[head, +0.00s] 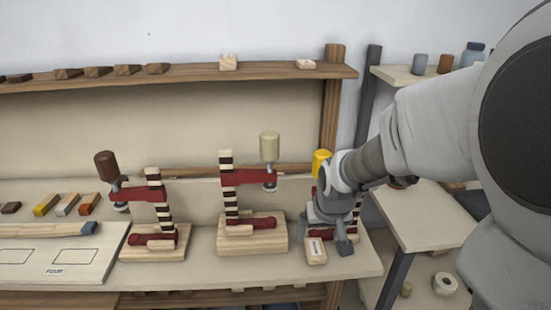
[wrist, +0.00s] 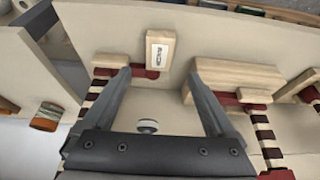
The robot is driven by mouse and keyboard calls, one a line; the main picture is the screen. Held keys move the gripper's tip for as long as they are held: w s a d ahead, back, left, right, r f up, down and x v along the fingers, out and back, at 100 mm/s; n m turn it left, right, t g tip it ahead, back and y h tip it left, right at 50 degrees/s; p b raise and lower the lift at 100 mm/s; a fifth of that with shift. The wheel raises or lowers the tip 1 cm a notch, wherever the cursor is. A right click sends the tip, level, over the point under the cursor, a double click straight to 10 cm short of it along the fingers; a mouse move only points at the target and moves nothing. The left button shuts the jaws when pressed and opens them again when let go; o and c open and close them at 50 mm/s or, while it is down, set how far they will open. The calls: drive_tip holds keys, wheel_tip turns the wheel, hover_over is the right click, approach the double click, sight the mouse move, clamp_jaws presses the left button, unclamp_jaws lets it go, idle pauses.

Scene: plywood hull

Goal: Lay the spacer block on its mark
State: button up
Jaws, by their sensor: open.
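A small pale wooden block with a white label (head: 316,250), which looks like the spacer block, stands on the bench by the right-hand clamp. It also shows in the wrist view (wrist: 158,52), its label too small to read surely. My gripper (head: 332,244) is over the bench's right end, close beside the block. In the wrist view my gripper (wrist: 160,74) is open and empty, the block lying just beyond and between the fingertips, with gaps at both sides. Outlined rectangles (head: 75,257) are on the pale board (head: 100,268) at left, one near a "FOUR" label.
Clamps with red arms and striped posts stand on wooden bases (head: 252,238) (head: 155,248) along the bench. The right-hand clamp with a yellow handle (head: 321,160) is partly hidden by my arm. A blue-ended wooden tool (head: 50,229) lies across the board's back.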

sight(315, 248)
drive_tip(key=shift+x, duration=0.85)
drive_tip(key=x, duration=0.1)
drive_tip(key=b+x, duration=0.1)
drive_tip(key=x, duration=0.2)
drive_tip(key=shift+s+d+f, duration=0.1)
drive_tip(key=shift+s+f, duration=0.1)
drive_tip(key=shift+s, duration=0.1)
drive_tip(key=shift+w+f, duration=0.35)
drive_tip(key=shift+f, duration=0.2)
clamp_jaws()
